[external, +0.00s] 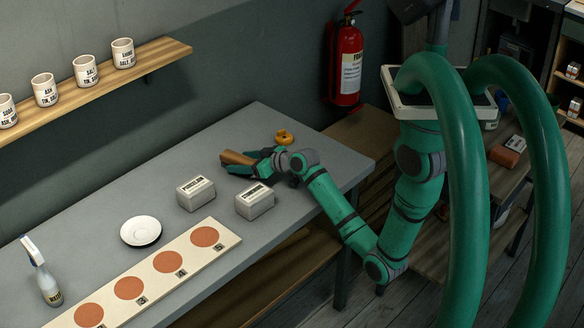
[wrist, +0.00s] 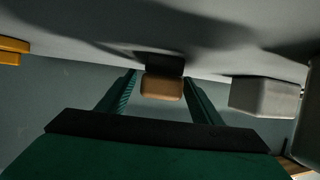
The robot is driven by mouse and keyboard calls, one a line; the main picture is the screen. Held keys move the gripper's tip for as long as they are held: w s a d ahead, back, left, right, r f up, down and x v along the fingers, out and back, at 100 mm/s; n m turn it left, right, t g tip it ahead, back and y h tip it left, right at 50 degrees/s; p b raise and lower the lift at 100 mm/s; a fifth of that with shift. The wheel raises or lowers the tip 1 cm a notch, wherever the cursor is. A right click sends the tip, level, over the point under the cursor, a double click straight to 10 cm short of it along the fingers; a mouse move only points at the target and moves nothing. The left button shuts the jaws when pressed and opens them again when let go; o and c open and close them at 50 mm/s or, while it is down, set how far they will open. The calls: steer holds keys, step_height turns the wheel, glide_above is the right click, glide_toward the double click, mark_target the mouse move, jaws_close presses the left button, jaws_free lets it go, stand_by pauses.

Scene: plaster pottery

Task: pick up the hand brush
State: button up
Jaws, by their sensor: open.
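The hand brush (external: 236,158) lies on the grey table near its back edge; its brown wooden part shows, and the rest is partly hidden by my gripper. My gripper (external: 247,162) is low over the table at the brush, with its fingers open. In the wrist view, the brown end of the brush (wrist: 162,88), with a dark part behind it, sits between the two green fingers of my gripper (wrist: 160,80). Small gaps seem to show beside the brush; contact with the fingers is not clear.
Two pale labelled blocks (external: 196,194) (external: 255,201) stand in front of the gripper. An orange item (external: 284,137) lies behind it. A white saucer (external: 141,231), a board with orange discs (external: 167,262) and a spray bottle (external: 46,276) are farther left.

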steer(key=shift+x, duration=1.05)
steer(key=c, duration=1.2)
steer(key=shift+r, duration=0.15)
